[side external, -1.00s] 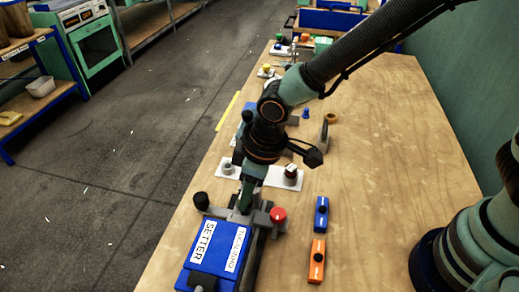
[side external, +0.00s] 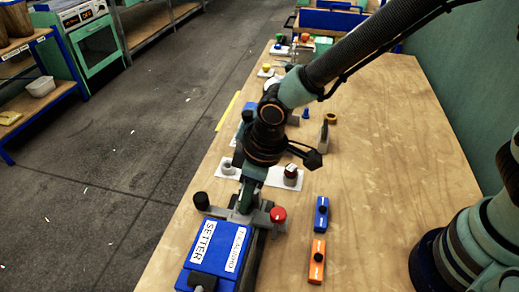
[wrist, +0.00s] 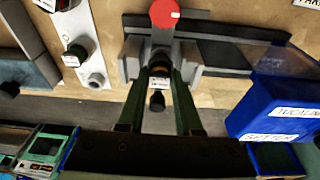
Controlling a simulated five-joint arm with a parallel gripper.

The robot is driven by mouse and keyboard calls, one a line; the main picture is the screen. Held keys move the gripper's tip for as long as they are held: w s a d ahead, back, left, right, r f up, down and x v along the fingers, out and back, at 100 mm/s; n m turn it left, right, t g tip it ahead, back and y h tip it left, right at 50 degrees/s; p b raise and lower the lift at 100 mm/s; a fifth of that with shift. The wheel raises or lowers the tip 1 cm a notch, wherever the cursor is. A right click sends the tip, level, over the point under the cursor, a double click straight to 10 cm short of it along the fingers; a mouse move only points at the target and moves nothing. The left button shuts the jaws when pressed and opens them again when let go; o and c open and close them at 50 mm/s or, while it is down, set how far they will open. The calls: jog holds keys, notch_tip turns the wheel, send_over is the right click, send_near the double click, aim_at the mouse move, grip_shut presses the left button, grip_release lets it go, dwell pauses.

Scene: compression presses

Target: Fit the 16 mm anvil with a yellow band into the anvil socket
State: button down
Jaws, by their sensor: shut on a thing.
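My gripper (side external: 245,203) points down at the grey crossbar of the blue setter press (side external: 216,252). In the wrist view, its two green fingers (wrist: 160,88) are shut on a small dark anvil (wrist: 157,100) with a white label and what looks like a yellowish band. The anvil lies between the fingertips, at the grey bracket (wrist: 188,60) of the press. The socket is hidden behind the anvil and fingers, so I cannot tell whether the anvil is seated in it. In the side view, my fingers hide the anvil.
A red button (side external: 278,214) and a black knob (side external: 201,201) flank the crossbar. A white plate (side external: 262,178) with round parts lies behind it. Blue (side external: 321,214) and orange (side external: 317,261) blocks lie to the right. The table's right side is clear.

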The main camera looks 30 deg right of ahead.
jog(key=shift+x, duration=1.1)
jog(key=c, duration=0.5)
grip_release()
jog(key=shift+s+d+f, duration=0.1)
jog(key=shift+s+d, duration=0.05)
jog(key=shift+s, duration=0.05)
jog(key=v, duration=1.2)
jog(key=d+r+m+t, duration=0.1)
jog(key=d+r+m, duration=0.1)
jog(key=d, duration=0.6)
jog(key=s+d+r+m+t+h, duration=0.1)
jog(key=d+r+m, duration=0.2)
jog(key=d, duration=0.6)
jog(key=s+d+r+m+t, duration=0.1)
jog(key=d+r+m, duration=0.2)
jog(key=d, duration=0.5)
jog(key=shift+d+m+t+h, duration=0.25)
jog(key=shift+m+t+h, duration=0.05)
jog(key=shift+m, duration=0.1)
